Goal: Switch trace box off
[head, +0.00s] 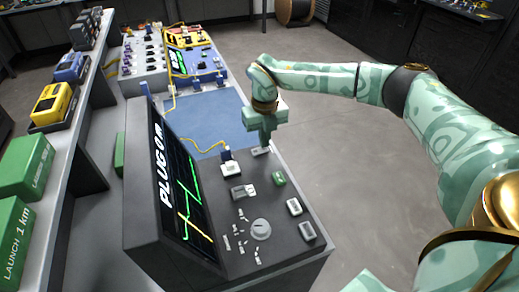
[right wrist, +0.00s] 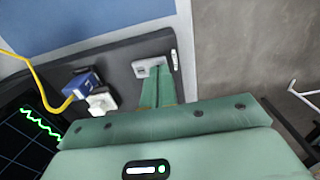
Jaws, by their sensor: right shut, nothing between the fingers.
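The trace box (head: 150,243) is a dark grey console in the head view. Its lit screen (head: 184,190) shows green and yellow traces and the words "PLUG 0 m". My right gripper (head: 263,143) is shut and empty, pointing down at the far end of the box's control panel. Its fingertips are at a small light switch plate (head: 260,151). In the right wrist view the fingers (right wrist: 157,78) reach the grey switch plate (right wrist: 141,71) and partly hide it. I cannot tell whether they touch it or how the switch is set. My left gripper is not in view.
A blue plug (right wrist: 82,86) with a yellow cable stands in a white socket (right wrist: 101,102) beside the fingers. A knob (head: 261,229) and several buttons lie nearer on the panel. A blue mat (head: 205,116) lies beyond. Green boxes (head: 27,165) line the left shelf.

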